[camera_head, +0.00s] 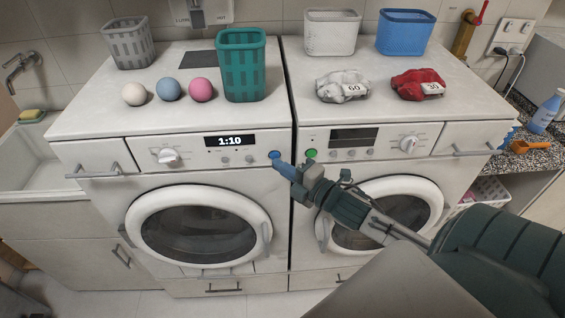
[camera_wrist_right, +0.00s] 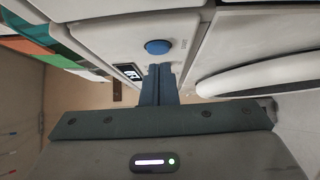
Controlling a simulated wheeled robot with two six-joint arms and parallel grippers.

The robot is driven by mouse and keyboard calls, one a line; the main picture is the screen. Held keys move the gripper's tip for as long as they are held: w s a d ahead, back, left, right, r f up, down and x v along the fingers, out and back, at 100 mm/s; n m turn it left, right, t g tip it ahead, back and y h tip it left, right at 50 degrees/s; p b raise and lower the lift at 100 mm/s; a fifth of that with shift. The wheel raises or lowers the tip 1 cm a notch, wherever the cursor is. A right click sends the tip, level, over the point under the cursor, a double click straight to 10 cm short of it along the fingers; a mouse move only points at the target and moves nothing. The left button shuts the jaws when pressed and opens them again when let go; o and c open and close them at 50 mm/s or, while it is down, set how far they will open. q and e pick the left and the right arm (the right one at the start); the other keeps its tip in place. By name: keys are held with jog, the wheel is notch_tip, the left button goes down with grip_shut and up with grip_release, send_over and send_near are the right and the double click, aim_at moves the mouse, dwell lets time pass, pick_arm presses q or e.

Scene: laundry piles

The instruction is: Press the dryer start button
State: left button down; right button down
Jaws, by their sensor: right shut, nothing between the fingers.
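The left machine (camera_head: 90,155) has a lit display (camera_head: 230,141) reading 1:10 and a round blue button (camera_head: 274,155) at the right end of its panel. The right machine (camera_head: 470,137) has a dark display and a round green button (camera_head: 311,154). No label tells me which one is the dryer. My right gripper (camera_head: 279,166) is shut and empty, its blue fingertips just in front of and below the blue button. In the right wrist view the blue button (camera_wrist_right: 157,46) shows just beyond the shut fingertips (camera_wrist_right: 158,68), seemingly apart. My left gripper is not in view.
A teal basket (camera_head: 242,66), a grey basket (camera_head: 126,43) and three balls (camera_head: 168,90) sit on the left machine. White and blue baskets (camera_head: 405,32) and two cloth bundles (camera_head: 418,84) sit on the right one. Door handles and knobs stick out of the fronts.

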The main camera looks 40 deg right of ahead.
jog(key=shift+w+d, duration=0.35)
jog(key=shift+w, duration=0.15)
